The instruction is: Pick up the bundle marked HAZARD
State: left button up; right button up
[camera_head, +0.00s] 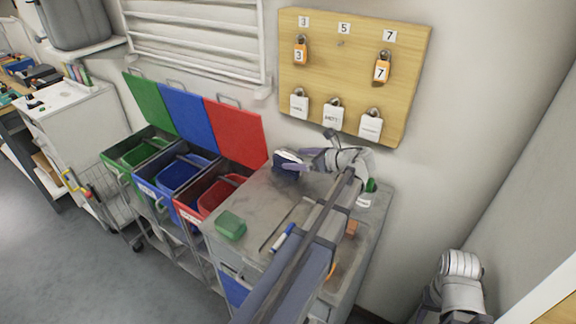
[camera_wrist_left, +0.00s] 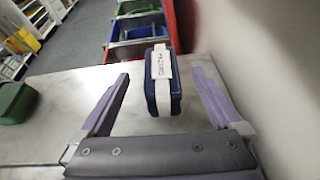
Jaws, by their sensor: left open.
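A dark blue bundle (camera_head: 287,161) with a white band stands on the grey worktop (camera_head: 268,197) near its back edge. In the left wrist view the bundle (camera_wrist_left: 177,88) stands upright, and its white label carries dark lettering too small to read surely. My left gripper (camera_head: 302,160) is open and empty at the bundle. In the wrist view its purple fingers (camera_wrist_left: 160,76) lie on either side of the bundle, with a gap on both sides. A green bundle (camera_head: 230,225) lies nearer the front edge; it also shows in the wrist view (camera_wrist_left: 14,102).
Green, blue and red bins (camera_head: 215,190) with raised lids stand left of the worktop. A blue marker (camera_head: 283,238) lies beside my left arm. A wooden padlock board (camera_head: 350,75) hangs on the wall behind. A wire trolley (camera_head: 100,200) stands at left.

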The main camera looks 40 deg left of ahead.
aim_at(287, 160)
pick_arm(q)
jog(key=shift+a+f, duration=0.25)
jog(key=b+x, duration=0.1)
jog(key=x, duration=0.1)
jog(key=b+x, duration=0.1)
jog(key=x, duration=0.1)
jog(key=shift+w+f+b, duration=0.1)
jog(key=shift+f+b, duration=0.2)
jog(key=shift+a, duration=0.15)
jog(key=c, duration=1.6)
